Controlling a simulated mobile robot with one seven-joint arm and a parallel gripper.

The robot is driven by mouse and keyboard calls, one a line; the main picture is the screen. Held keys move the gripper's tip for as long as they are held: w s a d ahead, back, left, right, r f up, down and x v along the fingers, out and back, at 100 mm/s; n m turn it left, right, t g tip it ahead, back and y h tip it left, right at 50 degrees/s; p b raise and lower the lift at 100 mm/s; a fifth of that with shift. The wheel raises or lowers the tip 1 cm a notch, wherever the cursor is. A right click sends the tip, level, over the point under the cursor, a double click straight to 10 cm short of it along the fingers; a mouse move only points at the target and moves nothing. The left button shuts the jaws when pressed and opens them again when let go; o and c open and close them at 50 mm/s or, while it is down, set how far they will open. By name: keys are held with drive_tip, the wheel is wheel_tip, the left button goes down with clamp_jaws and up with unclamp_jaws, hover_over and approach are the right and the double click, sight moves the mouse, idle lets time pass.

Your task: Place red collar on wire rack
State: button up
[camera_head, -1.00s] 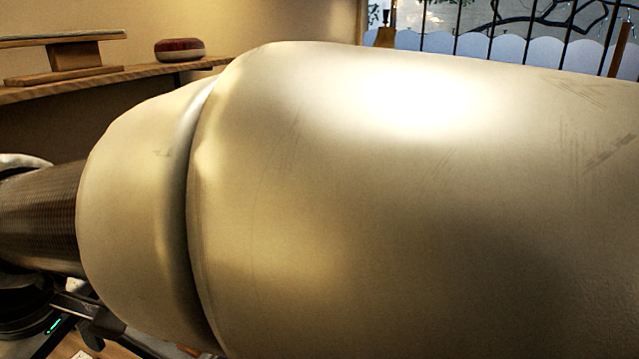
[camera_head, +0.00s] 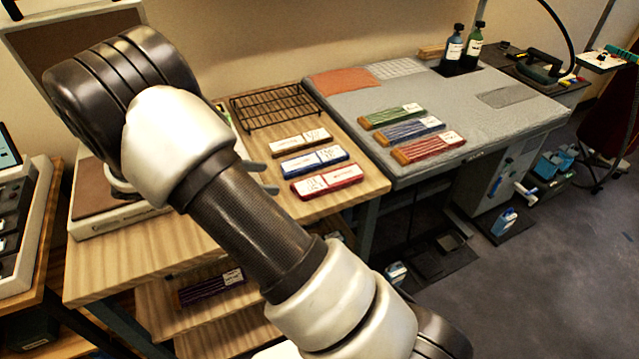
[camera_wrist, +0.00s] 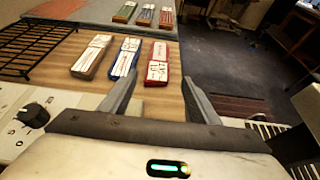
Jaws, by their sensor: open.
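The red collar (camera_head: 327,180) lies flat on the wooden table, a red strip with white labels. In the wrist view the red collar (camera_wrist: 157,65) lies just beyond my fingertips, roughly between their lines. The black wire rack (camera_head: 275,107) stands on the same table behind the collars; its grid also shows at the left of the wrist view (camera_wrist: 30,45). My gripper (camera_wrist: 160,84) is open with nothing between its fingers. In the head view my gripper (camera_head: 266,177) is left of the red collar, partly hidden by my arm.
A blue collar (camera_head: 313,161) and a brown one (camera_head: 301,139) lie between the red collar and the rack. A grey padded table (camera_head: 470,115) on the right holds green, blue and red bundles. A white-framed device (camera_head: 105,205) stands left. The rack's top looks empty.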

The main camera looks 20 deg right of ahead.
drive_tip(key=b, duration=0.1)
approach(329, 179)
drive_tip(key=x, duration=0.3)
drive_tip(key=shift+r, duration=0.15)
drive_tip(key=shift+b+x, duration=0.35)
drive_tip(key=shift+x, duration=2.3)
drive_tip(key=shift+a, duration=0.1)
drive_tip(key=c, duration=0.9)
